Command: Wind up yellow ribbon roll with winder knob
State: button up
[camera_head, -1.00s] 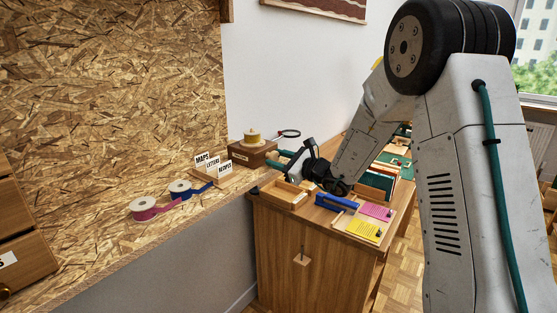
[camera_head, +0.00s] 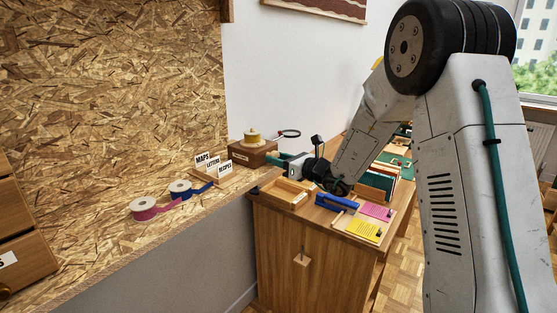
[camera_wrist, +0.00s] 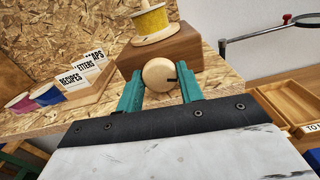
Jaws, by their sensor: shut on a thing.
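The yellow ribbon roll (camera_head: 252,136) sits on top of a brown wooden box (camera_head: 246,155) on the OSB ledge. In the wrist view the roll (camera_wrist: 151,20) stands upright on a pale disc above the box (camera_wrist: 178,52). A round, pale wooden winder knob (camera_wrist: 159,74) with a dark mark on its right side is at the front of the box. My gripper (camera_wrist: 160,82) is shut on the knob, with one green finger on each side. In the head view my gripper (camera_head: 280,160) reaches the box from the right, and the knob is hidden.
Pink (camera_head: 143,208) and blue (camera_head: 180,188) ribbon rolls and a card rack (camera_head: 222,178) stand left of the box. A magnifier on a stand (camera_head: 288,134) is behind. Wooden trays (camera_head: 288,192) and a blue object (camera_head: 337,202) lie on the cabinet below my arm.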

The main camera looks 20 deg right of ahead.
jog(key=m, duration=0.6)
jog(key=shift+m, duration=0.3)
dwell(0.5)
jog(key=o, duration=1)
